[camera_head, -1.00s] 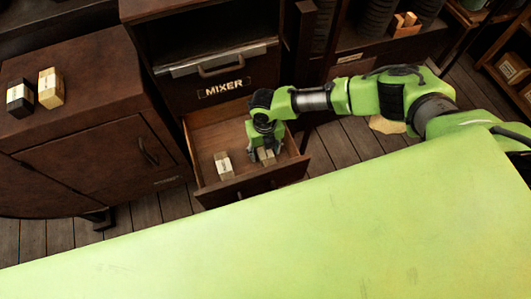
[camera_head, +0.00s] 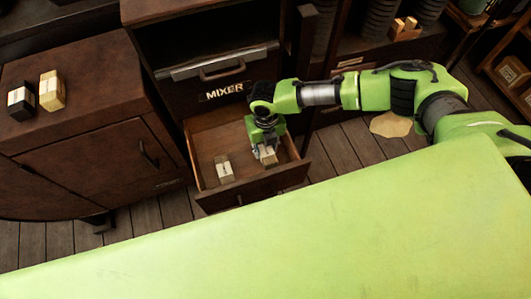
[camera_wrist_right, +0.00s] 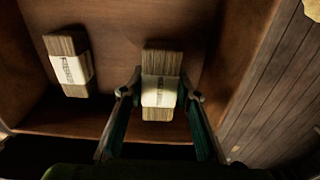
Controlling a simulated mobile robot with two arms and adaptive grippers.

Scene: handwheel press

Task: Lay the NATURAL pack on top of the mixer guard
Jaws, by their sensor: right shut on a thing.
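My right gripper (camera_head: 265,147) is inside the open drawer, pointing down. It is shut on a light pack with a pale paper band (camera_head: 268,156), which also shows between the fingers in the right wrist view (camera_wrist_right: 161,88). The print on the band is too small to read, and I cannot tell if the pack is clear of the drawer floor. A similar banded pack (camera_head: 224,169) lies to its left in the drawer. The mixer unit (camera_head: 225,88), lettered MIXER, stands behind the drawer with a metal bar and handle (camera_head: 222,68) above the lettering. My left gripper is out of view.
The open drawer (camera_head: 203,168) has walls around both packs. A dark pack (camera_head: 20,101) and a yellowish pack (camera_head: 52,90) stand on the left cabinet (camera_head: 90,75). A broad green surface (camera_head: 300,235) fills the foreground. Shelves with goods stand at the right.

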